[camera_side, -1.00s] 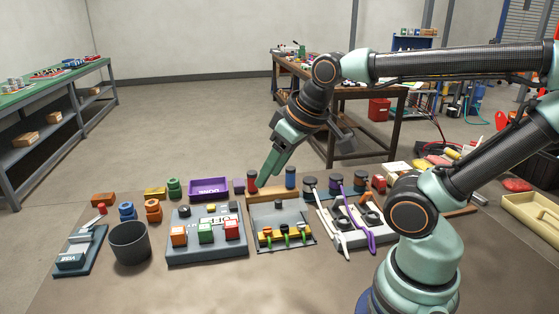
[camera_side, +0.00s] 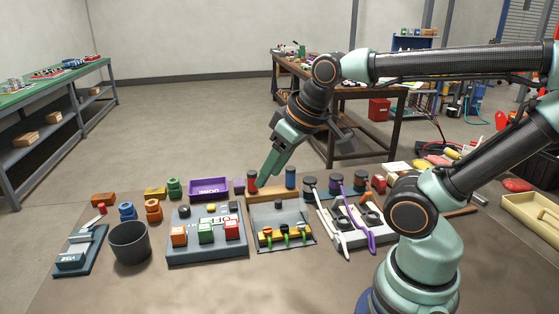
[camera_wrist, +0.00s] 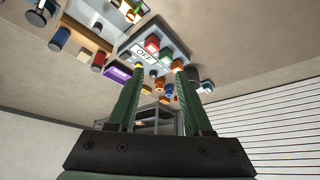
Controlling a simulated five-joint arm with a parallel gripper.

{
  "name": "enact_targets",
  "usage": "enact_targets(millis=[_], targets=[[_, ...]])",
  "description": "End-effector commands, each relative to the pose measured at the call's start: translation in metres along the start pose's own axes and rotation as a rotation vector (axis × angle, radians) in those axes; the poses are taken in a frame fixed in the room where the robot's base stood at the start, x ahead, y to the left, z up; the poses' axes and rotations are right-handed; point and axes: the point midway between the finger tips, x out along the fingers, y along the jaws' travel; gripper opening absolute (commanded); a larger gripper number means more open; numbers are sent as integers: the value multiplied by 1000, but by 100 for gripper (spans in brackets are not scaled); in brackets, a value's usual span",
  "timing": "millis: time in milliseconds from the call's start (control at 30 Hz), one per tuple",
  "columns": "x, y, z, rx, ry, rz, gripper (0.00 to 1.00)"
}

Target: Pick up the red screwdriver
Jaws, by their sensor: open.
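A red handle (camera_side: 252,180), which looks like the red screwdriver, stands upright in a wooden rack (camera_side: 272,195) at the back middle of the bench. Only its handle shows; any shaft is hidden. My gripper (camera_side: 265,181) points down and to the left, its tips overlapping the space just right of the red handle in the side view; I cannot tell the depth. In the wrist view my gripper (camera_wrist: 159,70) is open with nothing held. There the red handle (camera_wrist: 98,61) is left of both fingers, not between them.
A blue handle (camera_side: 290,178) stands in the same rack to the right. A purple tray (camera_side: 209,188) lies to the left. In front are a panel with coloured buttons (camera_side: 206,250) and a board with green-handled valves (camera_side: 284,218). A dark bin (camera_side: 130,243) stands front left.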

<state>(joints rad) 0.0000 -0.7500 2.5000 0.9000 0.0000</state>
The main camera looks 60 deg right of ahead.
Motion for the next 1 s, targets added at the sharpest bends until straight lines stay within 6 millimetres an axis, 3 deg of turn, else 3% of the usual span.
enact_targets(millis=[67,133,533,767,1000], targets=[[0,0,0,0,0,0,50],[0,0,0,0,0,0,68],[-1,3,-6,31,-13,5,68],[1,27,-49,257,-101,44,68],[22,66,-98,559,-205,108,68]])
